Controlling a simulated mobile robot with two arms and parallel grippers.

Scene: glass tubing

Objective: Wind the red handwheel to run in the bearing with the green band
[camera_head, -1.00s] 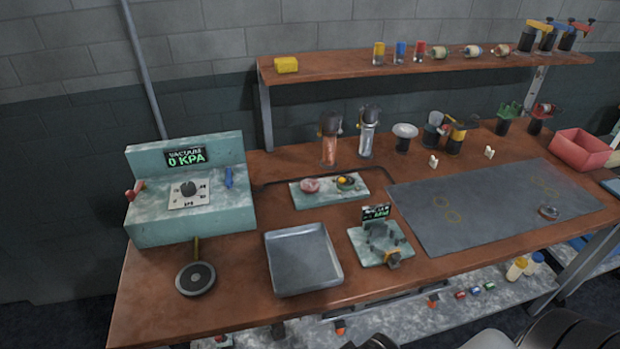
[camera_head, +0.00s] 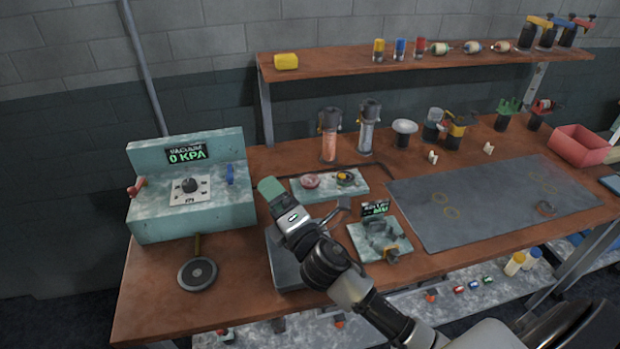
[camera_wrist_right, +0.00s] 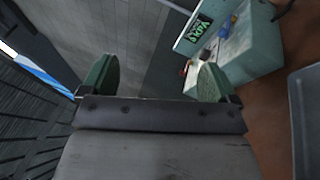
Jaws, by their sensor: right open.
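My right gripper (camera_head: 271,188) hangs over the bench, right of the teal vacuum box (camera_head: 190,218). In the right wrist view its green fingers (camera_wrist_right: 155,80) stand apart with nothing between them. A red handle (camera_head: 138,187) sticks out at the box's left end; I cannot tell whether it is the handwheel. A reddish round part (camera_head: 311,181) sits on a small pale plate (camera_head: 330,194) beyond the gripper. A small pale cylinder with a green band (camera_head: 440,48) lies on the upper shelf; it may be the bearing. My left gripper is out of view.
A grey tray (camera_head: 283,263) is partly hidden under my right arm. A small fixture with a display (camera_head: 380,238) stands right of it. A round black pad (camera_head: 198,274) lies front left. The dark mat (camera_head: 480,215) is mostly clear. The vacuum display reads 0 KPA.

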